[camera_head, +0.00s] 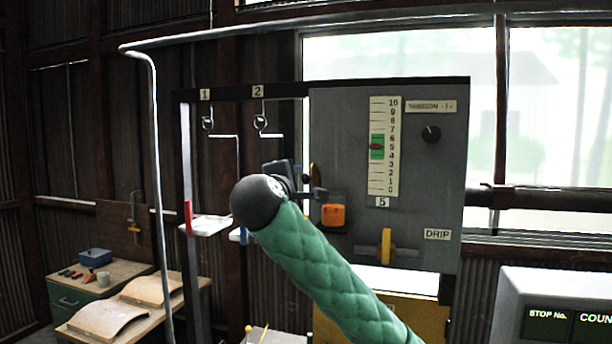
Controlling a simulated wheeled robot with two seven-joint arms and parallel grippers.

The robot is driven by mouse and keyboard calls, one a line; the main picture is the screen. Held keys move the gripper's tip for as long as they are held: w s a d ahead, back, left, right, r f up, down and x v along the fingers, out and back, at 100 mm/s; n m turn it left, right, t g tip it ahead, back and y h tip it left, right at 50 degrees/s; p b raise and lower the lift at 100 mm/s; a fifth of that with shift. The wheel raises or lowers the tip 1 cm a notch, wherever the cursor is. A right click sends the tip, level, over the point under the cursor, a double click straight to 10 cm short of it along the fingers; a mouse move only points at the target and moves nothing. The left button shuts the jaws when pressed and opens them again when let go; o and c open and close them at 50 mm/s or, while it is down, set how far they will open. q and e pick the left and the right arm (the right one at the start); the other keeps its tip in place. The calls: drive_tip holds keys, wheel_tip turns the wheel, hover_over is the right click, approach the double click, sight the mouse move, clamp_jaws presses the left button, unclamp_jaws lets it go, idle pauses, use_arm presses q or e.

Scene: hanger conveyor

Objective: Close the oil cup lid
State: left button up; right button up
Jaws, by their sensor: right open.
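My right arm in a green quilted sleeve comes in from the lower right, and its dark round wrist covers part of the panel's left edge. My right gripper (316,192) is open and empty at the left edge of the grey panel (340,130). Just below its fingers is a small orange cup-like part (333,215), which looks like the oil cup. A thin brownish piece (311,173) stands upright above it, partly behind the gripper; I cannot tell whether it is the lid. Contact with the gripper cannot be made out. My left gripper is not in view.
The panel carries a tension scale (384,150), a black knob (431,133) and a yellow lever (386,246) by a DRIP label. Hooks (261,122) hang left of it. A bench (130,300) stands lower left, and a grey display box (560,300) lower right.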

sight(304, 179)
drive_tip(key=p+x, duration=0.2)
drive_tip(key=x, duration=0.2)
drive_tip(key=shift+w+d+r+p, duration=0.15)
drive_tip(key=shift+w+d+p, duration=0.05)
drive_tip(key=shift+d+p, duration=0.1)
drive_tip(key=shift+w, duration=0.6)
drive_tip(key=shift+d, duration=0.1)
drive_tip(key=shift+f, duration=0.2)
drive_tip(key=c, duration=0.9)
